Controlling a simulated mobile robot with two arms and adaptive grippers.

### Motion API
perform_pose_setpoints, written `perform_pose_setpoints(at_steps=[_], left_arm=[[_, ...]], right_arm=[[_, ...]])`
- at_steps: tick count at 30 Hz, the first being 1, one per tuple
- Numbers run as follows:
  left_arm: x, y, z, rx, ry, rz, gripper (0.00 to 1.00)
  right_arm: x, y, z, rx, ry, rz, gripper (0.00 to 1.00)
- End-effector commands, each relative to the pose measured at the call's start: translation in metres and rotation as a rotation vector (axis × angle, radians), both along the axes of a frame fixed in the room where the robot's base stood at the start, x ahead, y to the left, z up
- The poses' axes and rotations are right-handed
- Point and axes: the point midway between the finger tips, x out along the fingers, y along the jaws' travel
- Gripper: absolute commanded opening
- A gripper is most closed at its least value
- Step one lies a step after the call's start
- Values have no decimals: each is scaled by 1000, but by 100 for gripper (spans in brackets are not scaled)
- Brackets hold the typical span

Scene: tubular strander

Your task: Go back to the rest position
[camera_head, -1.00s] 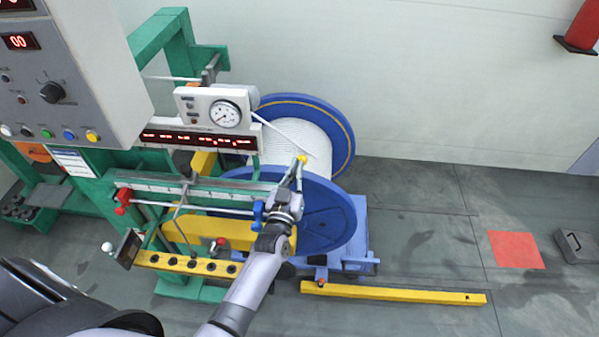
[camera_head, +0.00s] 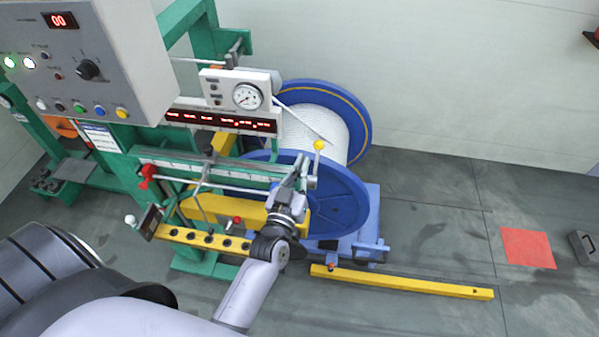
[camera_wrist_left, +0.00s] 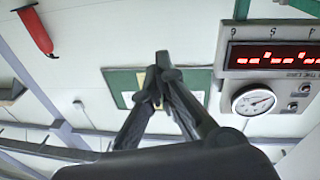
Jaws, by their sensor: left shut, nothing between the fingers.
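My left gripper (camera_head: 303,167) is shut and empty. It is in front of the blue-flanged reel, close to the lever with the yellow ball (camera_head: 319,145); whether it touches the lever cannot be told. In the left wrist view, my left gripper's two fingers (camera_wrist_left: 163,62) meet at the tips against a pale background with a green-framed panel behind. My right gripper is not in view.
A control box (camera_head: 88,70) and a dial gauge (camera_head: 247,96) stand left of the blue reel (camera_head: 350,200). A red-handled rail and a yellow block (camera_head: 205,238) are below. A yellow floor bar (camera_head: 400,282) lies in front. The floor at right is mostly clear.

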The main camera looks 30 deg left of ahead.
Motion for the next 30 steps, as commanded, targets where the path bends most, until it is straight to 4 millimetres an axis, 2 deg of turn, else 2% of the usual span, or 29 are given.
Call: perform_pose_setpoints(at_steps=[3,5,12,14,16,17,20,21,23,24,26,27,30], left_arm=[[-13,-2,2,-1,2,0,0],[-16,-3,3,-1,2,0,0],[-20,-4,4,-1,4,-2,0],[-20,-5,-3,-1,17,-8,0],[-20,-11,-24,0,57,-25,0],[-20,-14,-36,2,82,-35,0],[-27,-28,-96,6,205,-84,0],[-33,-35,-126,9,265,-106,0],[-45,-44,-170,15,360,-140,0],[-56,-49,-199,18,423,-161,0],[-74,-56,-241,25,519,-192,0],[-88,-59,-268,30,582,-211,0],[-130,-64,-333,45,743,-253,0]], right_arm=[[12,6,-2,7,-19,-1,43],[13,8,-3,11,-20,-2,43],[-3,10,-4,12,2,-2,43],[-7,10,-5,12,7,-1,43],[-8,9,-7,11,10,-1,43],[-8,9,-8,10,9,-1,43],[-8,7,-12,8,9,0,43],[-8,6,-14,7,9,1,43],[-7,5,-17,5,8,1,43],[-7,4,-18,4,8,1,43],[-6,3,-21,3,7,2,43],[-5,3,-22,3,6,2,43],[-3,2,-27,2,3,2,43]])
